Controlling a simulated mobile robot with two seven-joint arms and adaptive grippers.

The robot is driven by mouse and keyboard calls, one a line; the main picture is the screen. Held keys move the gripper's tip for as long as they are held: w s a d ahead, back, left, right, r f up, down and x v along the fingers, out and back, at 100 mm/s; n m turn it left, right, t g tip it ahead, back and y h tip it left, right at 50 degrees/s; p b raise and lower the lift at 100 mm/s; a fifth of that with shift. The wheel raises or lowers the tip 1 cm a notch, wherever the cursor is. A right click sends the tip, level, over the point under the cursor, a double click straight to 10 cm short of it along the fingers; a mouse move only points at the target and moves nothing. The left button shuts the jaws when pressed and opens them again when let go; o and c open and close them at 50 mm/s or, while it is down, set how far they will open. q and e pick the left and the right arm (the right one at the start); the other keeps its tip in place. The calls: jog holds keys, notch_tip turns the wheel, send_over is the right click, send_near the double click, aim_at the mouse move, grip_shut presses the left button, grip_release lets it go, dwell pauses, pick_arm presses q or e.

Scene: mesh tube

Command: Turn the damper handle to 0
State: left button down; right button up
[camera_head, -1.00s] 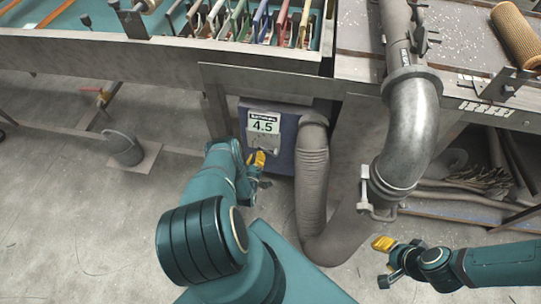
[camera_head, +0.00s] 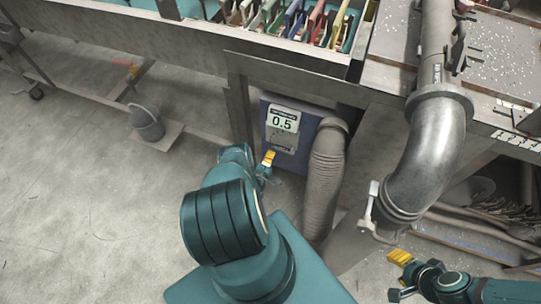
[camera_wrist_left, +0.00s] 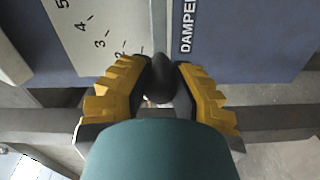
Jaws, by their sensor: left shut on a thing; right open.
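The damper unit is a blue box (camera_head: 303,150) under the bench, and its display (camera_head: 283,122) reads 0.5. In the left wrist view a pale scale plate (camera_wrist_left: 92,30) shows marks 5, 4, 3 and 2 beside the word DAMPER (camera_wrist_left: 187,25). The dark rounded damper handle (camera_wrist_left: 158,72) sits between the yellow fingertips of my left gripper (camera_wrist_left: 160,85), which is shut on it. The lower scale marks are hidden. In the head view my left gripper (camera_head: 268,165) is at the box's front. My right gripper (camera_head: 400,275) is open and empty at lower right.
A ribbed grey hose (camera_head: 325,180) runs down right of the box. A thick metal pipe (camera_head: 436,150) with a lever (camera_head: 372,203) stands further right. A grey bucket (camera_head: 147,122) is at left. The left floor is largely clear.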

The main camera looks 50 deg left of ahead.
pick_arm(q)
jog(key=shift+w, duration=0.1)
jog(key=c, duration=0.8)
grip_release()
jog(key=shift+o, duration=0.2)
jog(key=v, duration=1.2)
jog(key=shift+f, duration=0.1)
